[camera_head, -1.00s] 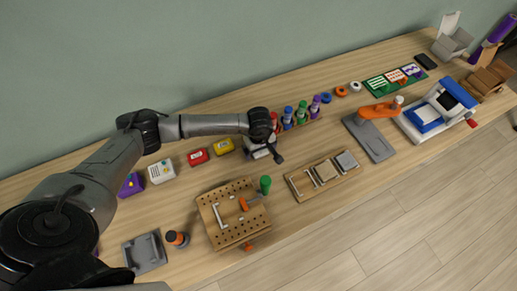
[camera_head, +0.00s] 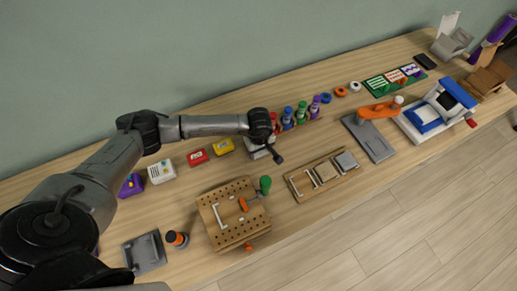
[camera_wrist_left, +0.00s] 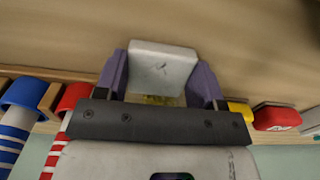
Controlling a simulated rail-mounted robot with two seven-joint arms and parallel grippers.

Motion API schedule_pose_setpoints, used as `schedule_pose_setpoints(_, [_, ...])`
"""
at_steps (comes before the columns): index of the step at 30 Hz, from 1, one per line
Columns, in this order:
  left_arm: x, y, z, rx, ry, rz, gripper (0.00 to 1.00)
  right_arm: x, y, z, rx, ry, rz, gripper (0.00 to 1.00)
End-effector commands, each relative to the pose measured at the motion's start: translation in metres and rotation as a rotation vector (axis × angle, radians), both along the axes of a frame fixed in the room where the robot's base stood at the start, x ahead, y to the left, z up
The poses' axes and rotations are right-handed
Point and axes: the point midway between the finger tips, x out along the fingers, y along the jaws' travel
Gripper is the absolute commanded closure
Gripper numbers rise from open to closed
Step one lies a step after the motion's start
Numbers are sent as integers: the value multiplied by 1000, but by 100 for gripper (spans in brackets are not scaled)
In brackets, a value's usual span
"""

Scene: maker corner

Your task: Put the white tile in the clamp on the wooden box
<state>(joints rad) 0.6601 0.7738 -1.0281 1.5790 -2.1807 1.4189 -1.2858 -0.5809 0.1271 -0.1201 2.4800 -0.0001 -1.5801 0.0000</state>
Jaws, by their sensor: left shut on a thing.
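A white tile (camera_wrist_left: 162,68) is between the purple fingers of my left gripper (camera_wrist_left: 160,78), seen in the left wrist view; the gripper is shut on it. In the head view my left gripper (camera_head: 262,152) is over the back of the bench, in front of the bottles, and the tile cannot be made out there. The wooden box (camera_head: 232,232), with a perforated top, stands nearer the front, below and left of the gripper. On its right side is the clamp (camera_head: 244,204), with an orange part and a green knob. My right gripper is not in view.
A wooden tray (camera_head: 298,192) with a tan and a grey tile lies right of the box. Behind are red (camera_head: 198,157) and yellow (camera_head: 223,146) boxes and several bottles (camera_head: 302,112). A grey tray (camera_head: 146,254) and an orange-topped jar (camera_head: 177,239) stand left of the box.

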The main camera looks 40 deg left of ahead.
Motion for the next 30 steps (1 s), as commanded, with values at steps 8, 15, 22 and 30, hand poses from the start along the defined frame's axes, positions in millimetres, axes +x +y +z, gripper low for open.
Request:
schedule_pose_setpoints(8, [1,0,10,1,-3,0,64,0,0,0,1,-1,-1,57])
schedule_pose_setpoints(15, [1,-2,45,0,-4,-2,64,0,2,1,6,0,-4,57])
schedule_pose_setpoints(22, [5,-48,69,-2,-3,-5,64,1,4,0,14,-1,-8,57])
schedule_pose_setpoints(30, [9,-92,95,-2,-2,-3,64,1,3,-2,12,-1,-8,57])
